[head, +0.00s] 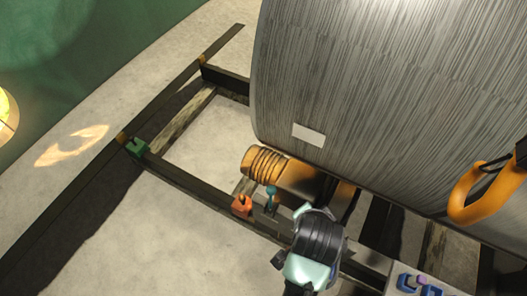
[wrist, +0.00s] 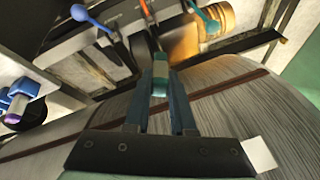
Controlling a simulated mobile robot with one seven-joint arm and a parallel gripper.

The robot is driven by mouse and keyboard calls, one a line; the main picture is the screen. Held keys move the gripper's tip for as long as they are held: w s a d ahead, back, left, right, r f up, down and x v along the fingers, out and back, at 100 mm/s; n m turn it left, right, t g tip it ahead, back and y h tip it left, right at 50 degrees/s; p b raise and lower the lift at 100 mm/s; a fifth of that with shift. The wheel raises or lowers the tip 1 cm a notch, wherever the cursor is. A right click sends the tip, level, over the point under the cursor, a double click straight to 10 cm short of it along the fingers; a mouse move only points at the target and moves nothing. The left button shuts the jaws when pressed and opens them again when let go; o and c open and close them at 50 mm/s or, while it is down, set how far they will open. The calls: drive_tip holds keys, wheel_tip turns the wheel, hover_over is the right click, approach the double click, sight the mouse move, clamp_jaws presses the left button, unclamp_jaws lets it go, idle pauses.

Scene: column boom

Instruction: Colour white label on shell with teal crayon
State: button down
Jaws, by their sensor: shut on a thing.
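The white label (head: 308,134) is a small blank rectangle on the lower left of the large grey ribbed shell (head: 380,90). The label also shows in the wrist view (wrist: 260,153), at the lower right beside my gripper's base. My gripper (wrist: 160,85) is shut on a short teal piece, the teal crayon (wrist: 160,68), held upright between the fingertips. The crayon appears apart from the label, in front of the shell's edge. In the head view my arm's wrist hides the fingers and crayon.
An orange ribbed motor (head: 268,163) sits just below the label. An orange hook (head: 475,195) hangs at right. A button box (head: 425,285) is lower right.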

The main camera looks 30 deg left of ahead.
drive_tip(key=a+r+m+t+h+p, duration=0.2)
drive_tip(key=a+r+m+t+p, duration=0.4)
drive_tip(key=a+r, duration=0.7)
drive_tip(key=shift+n+t, duration=0.4)
drive_tip(key=shift+n, duration=0.4)
drive_tip(key=shift+w+d, duration=0.2)
drive_tip(key=shift+w, duration=1.25)
drive_tip(key=shift+w+d, duration=0.15)
drive_tip(key=shift+w, duration=1.25)
drive_tip(key=shift+w+b, duration=0.4)
drive_tip(key=shift+w, duration=0.3)
drive_tip(key=shift+r, duration=0.1)
drive_tip(key=d, duration=0.8)
drive_tip(key=shift+s+d+p, duration=0.15)
drive_tip(key=shift+d+p, duration=0.25)
drive_tip(key=shift+a, duration=0.1)
